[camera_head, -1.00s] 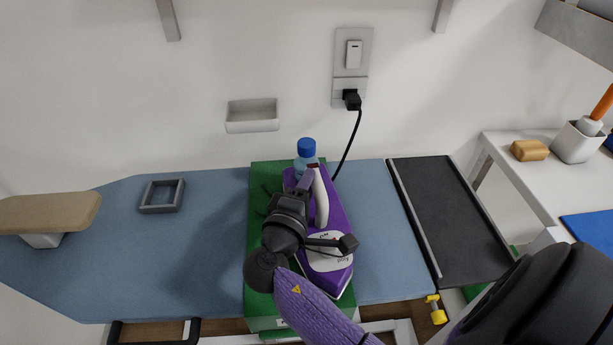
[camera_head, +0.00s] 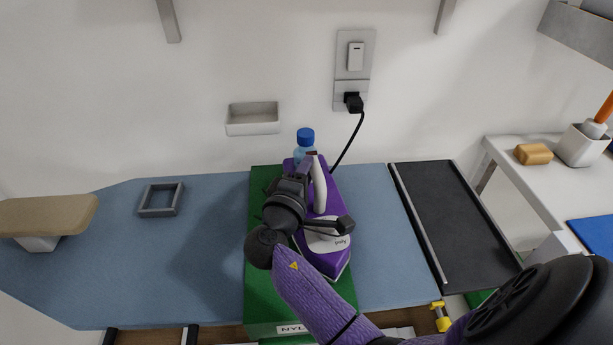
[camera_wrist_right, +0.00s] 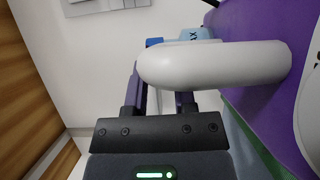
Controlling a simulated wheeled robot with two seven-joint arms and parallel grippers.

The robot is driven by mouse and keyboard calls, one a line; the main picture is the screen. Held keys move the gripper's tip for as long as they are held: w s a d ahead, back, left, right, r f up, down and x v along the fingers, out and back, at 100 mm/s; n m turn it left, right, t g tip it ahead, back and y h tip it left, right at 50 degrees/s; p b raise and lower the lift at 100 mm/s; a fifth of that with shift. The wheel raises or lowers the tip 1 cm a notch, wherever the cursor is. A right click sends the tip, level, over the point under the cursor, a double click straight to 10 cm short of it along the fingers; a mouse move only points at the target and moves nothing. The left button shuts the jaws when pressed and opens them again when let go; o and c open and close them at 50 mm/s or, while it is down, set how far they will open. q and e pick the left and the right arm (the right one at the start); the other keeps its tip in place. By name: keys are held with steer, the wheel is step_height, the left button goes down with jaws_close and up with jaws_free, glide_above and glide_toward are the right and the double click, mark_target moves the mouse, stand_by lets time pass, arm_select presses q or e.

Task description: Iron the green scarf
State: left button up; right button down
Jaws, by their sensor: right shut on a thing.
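The green scarf (camera_head: 262,215) lies across the blue ironing board and hangs over its front edge, where a white label (camera_head: 291,329) shows. The purple and white iron (camera_head: 326,262) is over the scarf, its tip toward the front edge; I cannot tell whether its sole touches the cloth. My right gripper (camera_head: 304,178) is shut on the iron's pale handle (camera_head: 320,185). In the right wrist view the handle (camera_wrist_right: 215,65) crosses between the dark fingers (camera_wrist_right: 162,95). The scarf is partly hidden by the iron and my arm. My left gripper is not in view.
A blue-capped bottle (camera_head: 305,143) stands close behind the iron by the wall. A black cord runs from a plug (camera_head: 354,103) in the wall socket. A grey square frame (camera_head: 161,199) lies farther left.

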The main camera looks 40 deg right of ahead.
steer(key=shift+s+a+r+p, duration=0.15)
steer(key=shift+s+a+p, duration=0.35)
steer(key=shift+s, duration=0.35)
steer(key=shift+s+a, duration=0.3)
steer(key=shift+s, duration=0.2)
steer(key=shift+s+a, duration=0.3)
steer(key=shift+s, duration=0.2)
steer(key=shift+w+d, duration=0.6)
steer(key=shift+w, duration=0.35)
